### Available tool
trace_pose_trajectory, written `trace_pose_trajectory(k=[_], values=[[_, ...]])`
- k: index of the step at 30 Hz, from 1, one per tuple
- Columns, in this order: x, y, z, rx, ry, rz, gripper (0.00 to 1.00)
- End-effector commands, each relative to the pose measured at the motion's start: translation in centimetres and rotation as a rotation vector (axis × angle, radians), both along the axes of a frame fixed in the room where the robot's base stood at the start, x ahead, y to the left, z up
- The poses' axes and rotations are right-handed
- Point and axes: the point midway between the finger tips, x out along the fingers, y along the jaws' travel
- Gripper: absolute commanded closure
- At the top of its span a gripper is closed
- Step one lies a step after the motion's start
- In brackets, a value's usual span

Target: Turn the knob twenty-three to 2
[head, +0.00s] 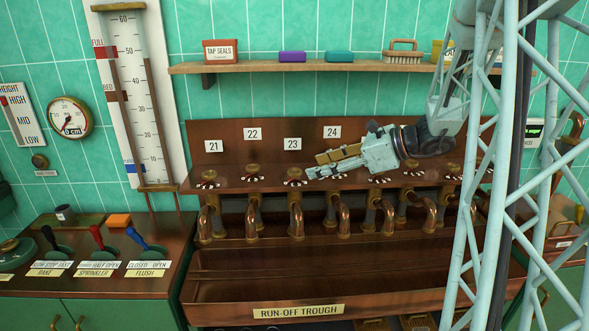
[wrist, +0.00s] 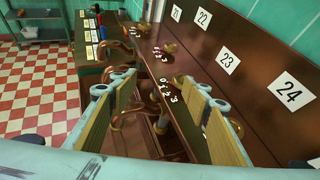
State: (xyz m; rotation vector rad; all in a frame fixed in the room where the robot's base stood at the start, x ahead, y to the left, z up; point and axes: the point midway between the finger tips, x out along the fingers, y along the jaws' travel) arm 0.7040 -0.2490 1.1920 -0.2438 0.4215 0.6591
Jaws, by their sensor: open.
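Knob twenty-three (head: 295,172) is a small brass knob with a ring of white numerals, on the copper shelf below the label 23 (head: 293,144). In the wrist view, a dial with numerals 0 to 3 (wrist: 168,90), which seems to be this knob's, shows between my fingers, below and beyond the tips. The knob's setting is too small to read. My gripper (head: 312,166) is open and empty, just right of knob twenty-three and apart from it. In the wrist view my gripper (wrist: 150,92) shows two spread fingers with ribbed yellowish pads.
Knobs twenty-one (head: 208,174) and twenty-two (head: 252,169) stand to the left. Label 24 (head: 332,132) is above my gripper, which hides part of the row. Copper spouts (head: 296,218) hang over the run-off trough (head: 240,290). A wall shelf (head: 270,67) is above.

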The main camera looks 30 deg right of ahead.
Motion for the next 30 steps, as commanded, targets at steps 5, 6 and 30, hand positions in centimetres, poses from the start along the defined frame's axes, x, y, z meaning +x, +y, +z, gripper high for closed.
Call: trace_pose_trajectory(k=[5,6,30], values=[[0.7,-3.9,-0.9,0.070,-0.006,-0.076,0.56],[0.8,-4.6,-1.1,0.081,-0.007,-0.089,0.56],[1.5,-6.2,-1.7,0.116,-0.012,-0.127,0.56]])
